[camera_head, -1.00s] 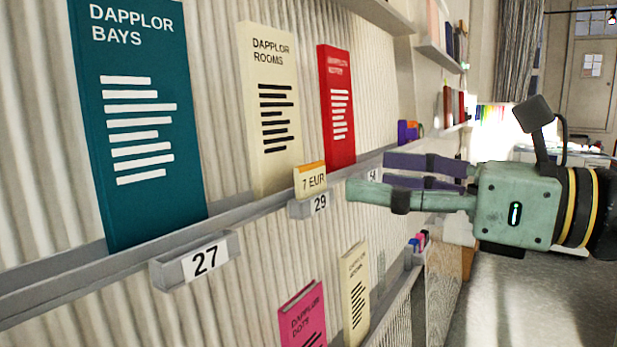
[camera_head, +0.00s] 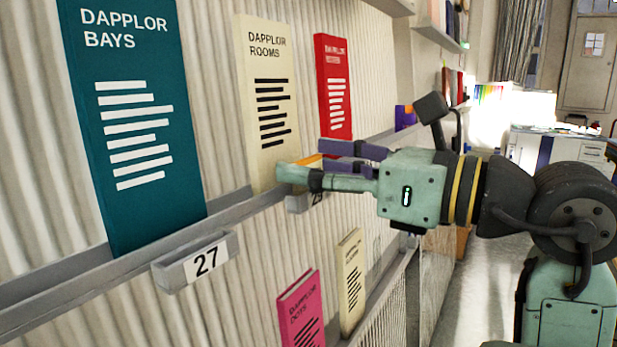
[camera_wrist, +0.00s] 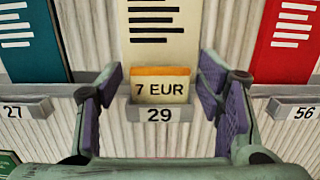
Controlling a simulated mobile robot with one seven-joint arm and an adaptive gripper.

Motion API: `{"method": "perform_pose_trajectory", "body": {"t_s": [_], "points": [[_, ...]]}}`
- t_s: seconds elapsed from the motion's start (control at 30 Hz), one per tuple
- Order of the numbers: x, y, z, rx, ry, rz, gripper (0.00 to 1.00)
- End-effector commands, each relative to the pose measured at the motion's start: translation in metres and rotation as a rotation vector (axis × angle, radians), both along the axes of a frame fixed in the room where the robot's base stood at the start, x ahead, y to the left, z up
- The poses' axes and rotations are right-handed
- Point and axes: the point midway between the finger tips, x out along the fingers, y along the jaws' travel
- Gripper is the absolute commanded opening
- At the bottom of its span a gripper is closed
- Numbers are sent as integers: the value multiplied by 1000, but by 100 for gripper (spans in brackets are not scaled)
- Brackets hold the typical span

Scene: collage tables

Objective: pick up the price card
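The price card (camera_wrist: 160,88) is a small cream card with an orange top band, reading "7 EUR". It stands in the grey holder numbered 29 (camera_wrist: 133,113), in front of the cream "Dapplor Rooms" book (camera_head: 266,95). In the wrist view the card lies between the two purple-padded fingers of my gripper (camera_wrist: 163,105), with gaps on both sides. My gripper (camera_head: 300,163) is open. In the head view its fingers hide most of the card; only a bit of the orange edge (camera_head: 308,160) shows.
A teal book (camera_head: 135,125) stands on the left above holder 27 (camera_head: 197,263); a red book (camera_head: 335,90) is on the right. The ledge (camera_head: 120,235) runs beneath them. A pink book (camera_head: 300,310) and another cream one (camera_head: 352,280) stand lower. The floor (camera_head: 475,270) at right looks clear.

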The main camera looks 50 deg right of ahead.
Motion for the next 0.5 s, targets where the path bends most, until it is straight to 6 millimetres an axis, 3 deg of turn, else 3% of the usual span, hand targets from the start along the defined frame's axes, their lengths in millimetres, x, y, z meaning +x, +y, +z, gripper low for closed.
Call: {"method": "perform_pose_trajectory", "body": {"t_s": [0.33, 0.5], "points": [[0, 0, 0, 0, 0, 0, 35], [0, 0, 0, 0, 0, 0, 34]]}}
